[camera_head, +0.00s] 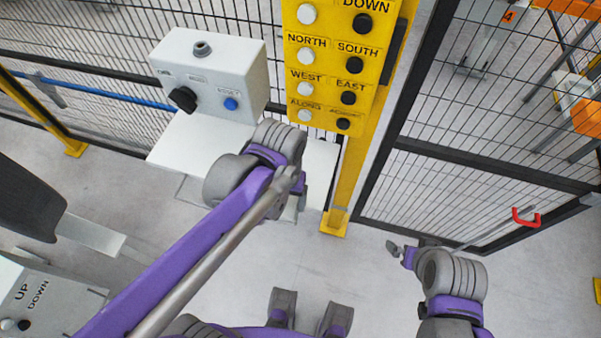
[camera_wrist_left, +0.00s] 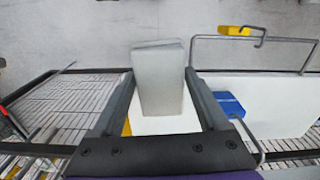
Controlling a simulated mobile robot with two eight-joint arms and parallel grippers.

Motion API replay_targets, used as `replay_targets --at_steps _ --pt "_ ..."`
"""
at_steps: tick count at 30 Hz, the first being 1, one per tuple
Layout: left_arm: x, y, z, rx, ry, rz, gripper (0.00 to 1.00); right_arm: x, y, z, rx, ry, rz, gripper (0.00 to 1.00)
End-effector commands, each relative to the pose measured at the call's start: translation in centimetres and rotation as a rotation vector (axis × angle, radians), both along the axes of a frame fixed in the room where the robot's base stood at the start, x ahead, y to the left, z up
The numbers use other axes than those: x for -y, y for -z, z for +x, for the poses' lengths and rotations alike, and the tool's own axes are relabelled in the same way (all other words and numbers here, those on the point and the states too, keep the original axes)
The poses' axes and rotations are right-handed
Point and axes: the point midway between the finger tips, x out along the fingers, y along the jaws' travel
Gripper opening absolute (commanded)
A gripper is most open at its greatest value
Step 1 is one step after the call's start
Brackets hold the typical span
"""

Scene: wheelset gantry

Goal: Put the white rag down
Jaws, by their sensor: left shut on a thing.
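The white rag (camera_wrist_left: 158,85) shows in the left wrist view as a pale, folded, block-like bundle between the two fingers. My left gripper (camera_wrist_left: 160,78) is shut on it. A white surface (camera_wrist_left: 165,125) shows beyond the rag; I cannot tell whether they touch. In the head view my left wrist (camera_head: 255,165) is over the white shelf (camera_head: 180,145) below the control box, and it hides most of the gripper and rag. My right gripper (camera_head: 398,248) is at the lower right, away from the shelf, partly hidden behind its own wrist; its jaw opening is unclear.
A grey control box (camera_head: 215,75) with a black knob and blue button stands at the shelf's back. A yellow button panel (camera_head: 335,60) on a yellow post rises beside it. A mesh gate with a red handle (camera_head: 525,218) is at right. Open floor (camera_head: 360,290) lies in front.

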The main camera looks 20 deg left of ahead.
Motion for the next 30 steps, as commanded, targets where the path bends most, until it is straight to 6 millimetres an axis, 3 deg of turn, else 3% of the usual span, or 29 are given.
replay_targets --at_steps 6,14,18,30 --pt "0.2 0.0 5.7 0.0 -0.001 0.0 0.32 0.0 0.0 0.0 0.0 0.0 0.0 1.0" --pt "0.4 0.0 11.2 0.0 0.001 0.0 0.32 0.0 -0.3 0.1 0.001 0.0 0.0 1.0" --pt "0.4 2.2 11.0 0.0 0.001 0.0 0.32 0.0 0.0 0.0 0.0 0.0 0.0 1.0" --pt "0.4 6.3 11.3 0.0 0.0 0.0 0.32 0.0 0.1 0.0 0.0 0.0 0.0 1.0"
